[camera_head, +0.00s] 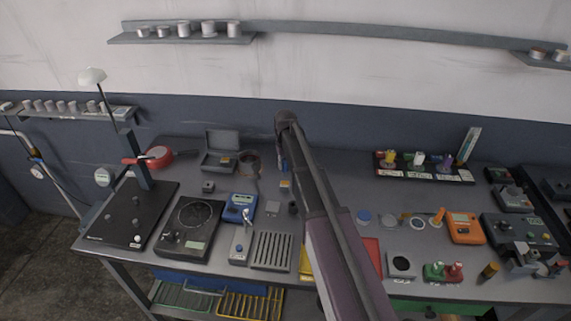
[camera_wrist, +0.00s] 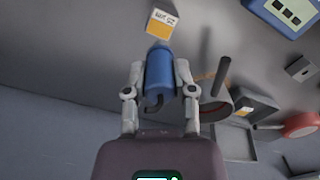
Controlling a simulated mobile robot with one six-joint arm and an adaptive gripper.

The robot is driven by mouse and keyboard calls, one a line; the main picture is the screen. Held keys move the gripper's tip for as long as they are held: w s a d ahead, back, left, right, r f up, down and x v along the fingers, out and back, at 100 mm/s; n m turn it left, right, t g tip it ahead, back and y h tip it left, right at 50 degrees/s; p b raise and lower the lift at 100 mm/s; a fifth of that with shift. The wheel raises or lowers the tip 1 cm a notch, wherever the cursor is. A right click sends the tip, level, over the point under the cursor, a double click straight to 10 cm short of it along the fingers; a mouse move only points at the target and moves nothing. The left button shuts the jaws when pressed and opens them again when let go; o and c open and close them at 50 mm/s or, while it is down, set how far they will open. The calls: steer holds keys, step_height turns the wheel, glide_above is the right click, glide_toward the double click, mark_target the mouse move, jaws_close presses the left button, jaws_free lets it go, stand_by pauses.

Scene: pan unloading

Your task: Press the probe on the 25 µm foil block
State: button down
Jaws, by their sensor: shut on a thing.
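My gripper (camera_wrist: 158,75) is shut on the blue cylindrical probe (camera_wrist: 160,78), one finger on each side, with a dark cable curling at its near end. The probe's far end, pale at the tip, points at a small block (camera_wrist: 162,22) with a white and yellow face. Its printed label is too small to read surely. Tip and block look very close in the wrist view; I cannot tell whether they touch. In the head view my gripper (camera_head: 283,165) is over the back of the bench, and the small yellowish block (camera_head: 285,184) lies just in front of it.
A blue gauge (camera_head: 240,206) lies front left of the block. An open grey case (camera_head: 220,160) and a ring-shaped item (camera_head: 249,161) are to the left. A slotted grey rack (camera_head: 271,251) is nearer the front edge. My arm hides part of the bench middle.

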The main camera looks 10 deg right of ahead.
mark_target(285, 169)
steer(key=shift+f+b, duration=1.15)
steer(key=shift+f, duration=0.3)
steer(key=shift+s+f+b, duration=0.1)
steer(key=shift+f+b, duration=0.35)
steer(key=shift+b, duration=0.05)
stand_by(1.7)
steer(key=shift+r, duration=0.15)
steer(key=shift+r+p, duration=2.4)
steer(key=shift+p, duration=0.15)
